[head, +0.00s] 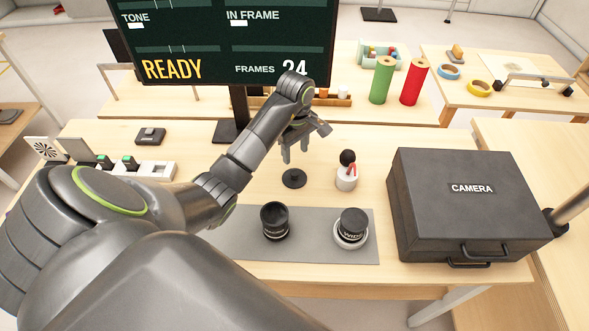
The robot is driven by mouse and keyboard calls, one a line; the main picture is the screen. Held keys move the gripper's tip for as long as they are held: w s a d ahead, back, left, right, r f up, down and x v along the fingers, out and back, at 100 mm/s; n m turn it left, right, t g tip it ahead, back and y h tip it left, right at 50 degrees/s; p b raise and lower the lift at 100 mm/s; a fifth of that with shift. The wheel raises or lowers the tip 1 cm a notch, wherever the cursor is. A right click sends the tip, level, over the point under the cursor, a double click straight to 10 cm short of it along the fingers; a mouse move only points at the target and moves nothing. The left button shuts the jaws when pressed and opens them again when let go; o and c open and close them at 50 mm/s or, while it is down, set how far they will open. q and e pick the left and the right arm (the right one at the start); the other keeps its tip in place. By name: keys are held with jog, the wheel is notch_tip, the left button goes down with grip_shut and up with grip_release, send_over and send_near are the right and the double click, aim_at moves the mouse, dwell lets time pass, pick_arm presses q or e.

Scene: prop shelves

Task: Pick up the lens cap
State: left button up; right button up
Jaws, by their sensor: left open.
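The lens cap (294,179), a small flat black disc with a raised bit in the middle, lies on the wooden table just behind the grey mat. My left gripper (295,153) is open and empty above it, fingers pointing down, with a small gap seeming to remain between the fingertips and the cap. A black lens (274,222) stands upright on the grey mat (312,250). A second dark lens (351,224) marked WIDE sits in a pale ring on the mat's right. My right gripper is out of view.
A white bottle (346,179) with a black top and red part stands close right of the cap. A black CAMERA case (465,205) fills the table's right. A monitor (225,40) stands behind. A pale block (152,171) with green-topped items is at left.

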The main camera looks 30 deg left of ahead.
pick_arm(q)
jog(key=b, duration=0.4)
send_over(294, 173)
jog(key=shift+d+f, duration=0.15)
jog(key=shift+f, duration=2.65)
jog(key=shift+f+p, duration=0.55)
jog(key=shift+f, duration=1.05)
grip_shut()
jog(key=shift+r, duration=0.15)
